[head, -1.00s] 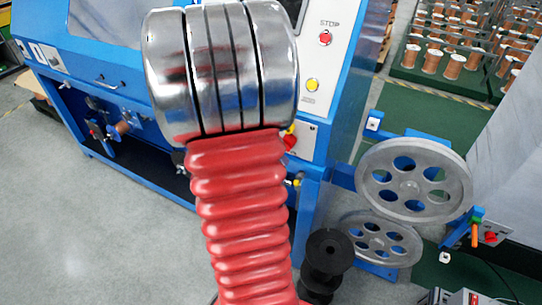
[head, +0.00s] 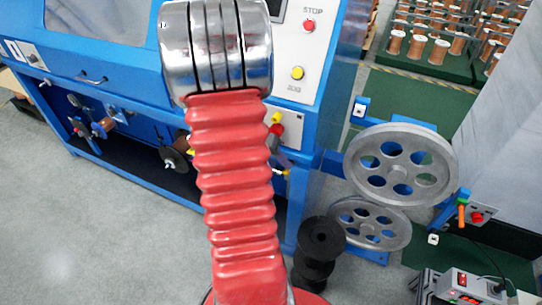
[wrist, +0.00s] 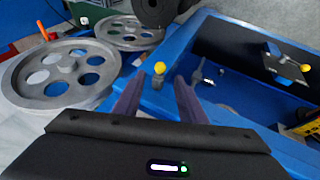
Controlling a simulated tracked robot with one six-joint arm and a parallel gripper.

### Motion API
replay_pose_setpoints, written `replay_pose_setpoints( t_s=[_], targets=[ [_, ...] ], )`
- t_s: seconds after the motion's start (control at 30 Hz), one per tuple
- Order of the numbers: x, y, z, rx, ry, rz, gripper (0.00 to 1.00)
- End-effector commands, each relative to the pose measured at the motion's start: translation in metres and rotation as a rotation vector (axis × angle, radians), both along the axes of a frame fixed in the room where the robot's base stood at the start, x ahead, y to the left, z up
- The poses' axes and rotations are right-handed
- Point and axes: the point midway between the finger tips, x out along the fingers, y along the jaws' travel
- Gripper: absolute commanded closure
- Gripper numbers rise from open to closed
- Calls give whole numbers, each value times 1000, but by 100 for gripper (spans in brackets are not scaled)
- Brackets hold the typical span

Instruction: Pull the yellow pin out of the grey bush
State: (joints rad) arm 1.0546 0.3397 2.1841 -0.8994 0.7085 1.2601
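The yellow pin (wrist: 159,68) shows its round yellow head in the wrist view. It sits in the small grey bush (wrist: 157,81) on the rim of a blue frame. My gripper (wrist: 160,77) is open, with one dark purple finger on each side of the pin in the picture. No contact between fingers and pin is visible, and I cannot tell how far the tips are from it. In the head view my red ribbed arm hides most of my gripper. A small yellow spot (head: 286,172), perhaps the pin, shows just right of the arm.
Two large grey pulleys (head: 401,163) stand right of the blue machine (head: 325,120). A black spool (head: 322,240) stands near its foot. In the wrist view the blue frame (wrist: 225,107) encloses a dark recess with small fittings. Grey floor (head: 110,225) is clear at left.

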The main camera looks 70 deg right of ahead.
Motion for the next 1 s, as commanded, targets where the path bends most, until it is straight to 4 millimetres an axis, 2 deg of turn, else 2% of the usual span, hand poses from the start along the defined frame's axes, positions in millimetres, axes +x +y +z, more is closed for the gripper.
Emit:
replay_pose_setpoints(
  t_s=[0.1, 0.3, 0.67, 1.0],
  targets=[
    [-7, -5, -15, 3, 1, -1, 63],
    [-13, -12, -29, 1, 0, 0, 63],
    [-14, -13, -32, 0, -1, 1, 63],
    [-14, -13, -32, 0, -1, 1, 86]
  ],
)
